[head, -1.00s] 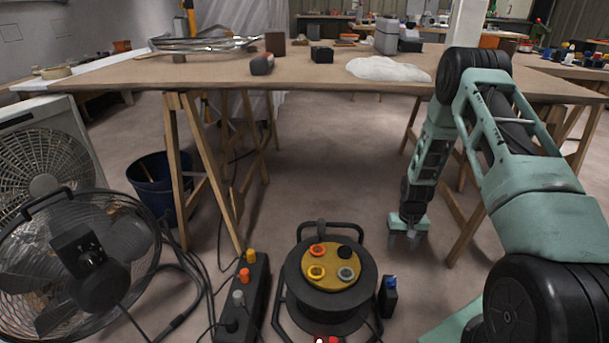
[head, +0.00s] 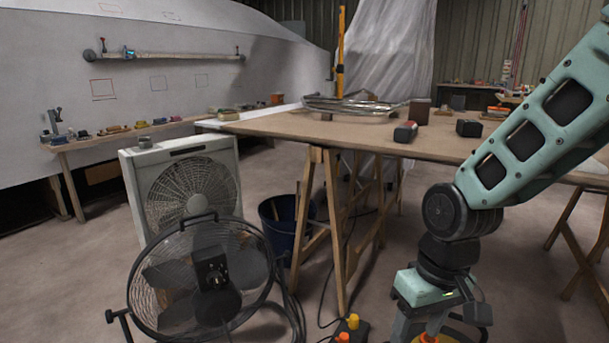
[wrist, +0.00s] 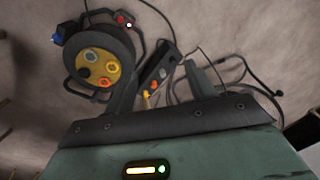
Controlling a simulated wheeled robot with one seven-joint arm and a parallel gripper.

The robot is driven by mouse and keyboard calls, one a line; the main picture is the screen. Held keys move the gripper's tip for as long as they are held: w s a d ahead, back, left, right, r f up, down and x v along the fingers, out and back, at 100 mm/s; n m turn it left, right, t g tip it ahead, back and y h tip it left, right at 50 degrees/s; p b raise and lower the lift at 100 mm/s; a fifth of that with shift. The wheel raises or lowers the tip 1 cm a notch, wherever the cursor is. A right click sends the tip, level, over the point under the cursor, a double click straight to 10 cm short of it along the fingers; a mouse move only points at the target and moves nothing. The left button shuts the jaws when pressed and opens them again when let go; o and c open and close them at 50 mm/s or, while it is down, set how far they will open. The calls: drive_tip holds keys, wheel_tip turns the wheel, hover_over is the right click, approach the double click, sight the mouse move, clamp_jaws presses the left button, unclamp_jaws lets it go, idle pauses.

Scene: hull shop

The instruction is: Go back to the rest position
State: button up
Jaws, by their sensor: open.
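My gripper (head: 430,318) hangs pointing down at the lower right of the head view, in front of the workbench. Its mint body and dark fingers show, with the fingertips near the picture's bottom edge. In the wrist view my gripper (wrist: 162,78) has its two fingers apart with nothing held between them. The floor gear lies below and beyond the fingers. No object is attached to the gripper.
A cable reel (wrist: 80,47) and a power strip (wrist: 162,74) lie on the floor below. A round fan (head: 175,275), a box fan (head: 150,200) and a blue bucket (head: 283,235) stand left. The workbench (head: 290,125) is behind the arm.

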drive_tip(key=s+a+r+n, duration=0.2)
drive_tip(key=s, duration=0.5)
drive_tip(key=s+a+r+n, duration=0.2)
drive_tip(key=s+r, duration=0.1)
drive_tip(key=s, duration=0.5)
wheel_tip(320, 180, up, 35)
drive_tip(key=p, duration=3.5)
drive_tip(key=shift+w+f+h, duration=0.15)
drive_tip(key=shift+f+h, duration=0.05)
drive_tip(key=shift+h, duration=0.1)
